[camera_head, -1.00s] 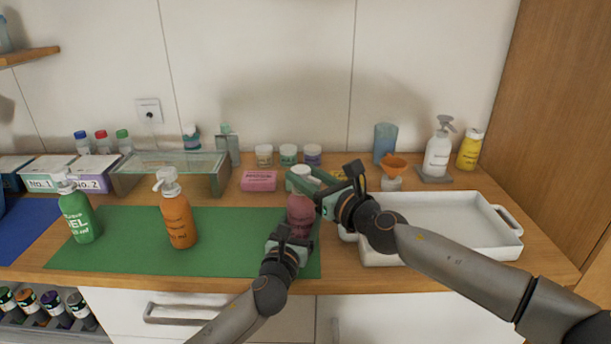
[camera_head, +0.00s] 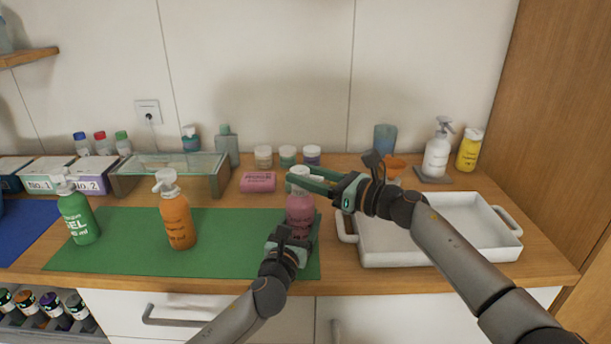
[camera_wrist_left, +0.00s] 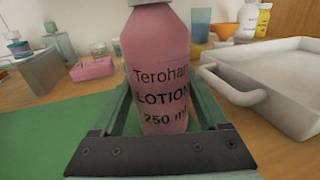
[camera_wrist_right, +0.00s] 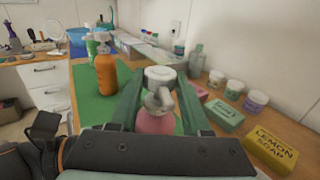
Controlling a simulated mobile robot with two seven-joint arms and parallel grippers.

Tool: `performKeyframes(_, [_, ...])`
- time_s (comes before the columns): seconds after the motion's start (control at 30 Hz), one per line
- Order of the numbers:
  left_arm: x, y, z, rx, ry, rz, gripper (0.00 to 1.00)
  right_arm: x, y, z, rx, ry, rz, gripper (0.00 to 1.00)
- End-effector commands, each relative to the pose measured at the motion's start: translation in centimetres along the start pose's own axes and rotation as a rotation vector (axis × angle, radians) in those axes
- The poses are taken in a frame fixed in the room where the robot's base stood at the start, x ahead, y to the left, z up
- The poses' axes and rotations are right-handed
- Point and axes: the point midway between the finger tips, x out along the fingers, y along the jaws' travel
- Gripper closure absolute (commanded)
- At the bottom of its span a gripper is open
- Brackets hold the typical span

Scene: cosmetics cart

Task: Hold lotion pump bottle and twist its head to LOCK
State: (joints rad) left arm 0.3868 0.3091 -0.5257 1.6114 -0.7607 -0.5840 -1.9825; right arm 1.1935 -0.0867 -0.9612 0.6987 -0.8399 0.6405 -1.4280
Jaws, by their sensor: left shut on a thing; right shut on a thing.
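The pink lotion pump bottle (camera_head: 299,216) stands upright at the right end of the green mat (camera_head: 130,252). Its label reads LOTION 250 ml in the left wrist view (camera_wrist_left: 162,80). My left gripper (camera_head: 291,238) is shut on the bottle's body from the front, low down. My right gripper (camera_head: 312,182) reaches in from the right and is shut on the white pump head. In the right wrist view the pump head (camera_wrist_right: 160,82) sits between the green fingers, its nozzle pointing toward the camera and slightly right. Any lock marking is too small to see.
An orange pump bottle (camera_head: 178,218) and a green GEL bottle (camera_head: 77,215) stand further left on the mat. A white tray (camera_head: 440,254) lies close on the right, under my right arm. Several jars and a pink soap box (camera_head: 257,182) stand behind.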

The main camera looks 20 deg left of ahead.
Motion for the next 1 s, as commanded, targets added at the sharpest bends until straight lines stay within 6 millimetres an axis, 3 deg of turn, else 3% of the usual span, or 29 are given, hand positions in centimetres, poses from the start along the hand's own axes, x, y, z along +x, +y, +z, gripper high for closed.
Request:
performKeyframes(0.57, [-0.08, -0.14, -0.18, -0.001, 0.003, -0.003, 0.99, -0.19, -0.04, 0.02, 0.003, -0.008, 0.057, 1.0])
performKeyframes(0.6, [-0.08, -0.13, -0.18, -0.002, 0.003, -0.003, 0.99, -0.18, -0.03, 0.02, 0.003, -0.008, 0.057, 0.49])
performKeyframes(0.83, [-0.06, -0.09, -0.18, -0.001, 0.003, -0.002, 0.99, -0.17, 0.0, -0.03, 0.003, -0.007, 0.057, 0.23])
performKeyframes(1.0, [-0.05, -0.07, -0.18, 0.0, 0.003, -0.001, 0.99, -0.17, 0.01, -0.06, 0.003, -0.007, 0.057, 0.21])
